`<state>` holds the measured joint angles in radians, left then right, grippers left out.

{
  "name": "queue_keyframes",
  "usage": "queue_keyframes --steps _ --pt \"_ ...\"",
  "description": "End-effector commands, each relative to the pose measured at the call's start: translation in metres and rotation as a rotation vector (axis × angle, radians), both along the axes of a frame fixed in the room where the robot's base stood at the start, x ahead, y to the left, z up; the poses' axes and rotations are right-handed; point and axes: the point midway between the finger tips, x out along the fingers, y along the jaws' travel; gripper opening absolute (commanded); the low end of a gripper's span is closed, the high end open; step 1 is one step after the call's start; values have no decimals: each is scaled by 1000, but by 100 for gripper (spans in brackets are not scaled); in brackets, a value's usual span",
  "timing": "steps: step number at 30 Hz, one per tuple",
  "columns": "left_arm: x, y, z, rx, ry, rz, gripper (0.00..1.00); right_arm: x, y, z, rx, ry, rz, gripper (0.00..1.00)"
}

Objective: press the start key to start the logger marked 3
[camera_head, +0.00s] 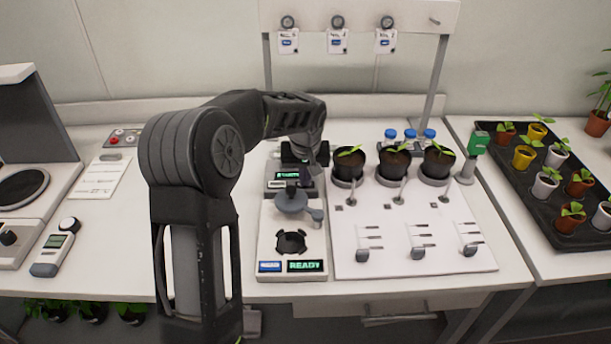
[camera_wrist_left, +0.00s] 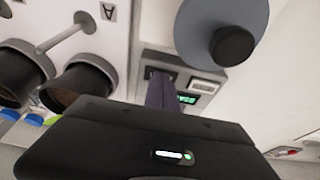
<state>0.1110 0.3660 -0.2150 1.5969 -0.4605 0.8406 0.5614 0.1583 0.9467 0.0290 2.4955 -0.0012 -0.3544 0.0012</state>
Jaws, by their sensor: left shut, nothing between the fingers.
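A small grey boxed device with a lit green display (camera_head: 287,175) stands at the back of the bench, behind a white unit (camera_head: 265,240) whose display reads READY. I cannot read a 3 on either, nor make out a start key. My left gripper (camera_head: 320,162) is over the back right of the grey device, pointing down. In the left wrist view its fingers (camera_wrist_left: 161,92) are shut and empty, in front of the grey device (camera_wrist_left: 206,84), and hide part of it. I cannot tell whether they touch it. My right gripper is not in view.
A white board (camera_head: 345,255) with several levers and dark pots (camera_head: 394,162) is right of the devices. Blue-capped bottles (camera_head: 410,135) stand behind the pots. A black tray of seedlings (camera_head: 545,205) is far right. A handheld meter (camera_head: 52,255) lies left. Three tags hang from the rack (camera_head: 360,14).

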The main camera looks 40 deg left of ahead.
Motion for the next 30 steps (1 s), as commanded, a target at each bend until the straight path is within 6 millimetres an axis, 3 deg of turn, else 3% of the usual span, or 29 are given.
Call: queue_keyframes --steps 6,9,18,24,30 --pt "-1 6 43 2 -7 1 0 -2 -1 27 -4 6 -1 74" --pt "-4 1 58 4 -15 -2 0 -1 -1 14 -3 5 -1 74" --pt "-18 -8 117 5 -15 -1 0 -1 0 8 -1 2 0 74" --pt "-21 -11 133 5 -13 -1 0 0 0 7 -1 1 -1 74" --pt "-22 -11 135 5 -13 -1 0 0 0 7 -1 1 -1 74"
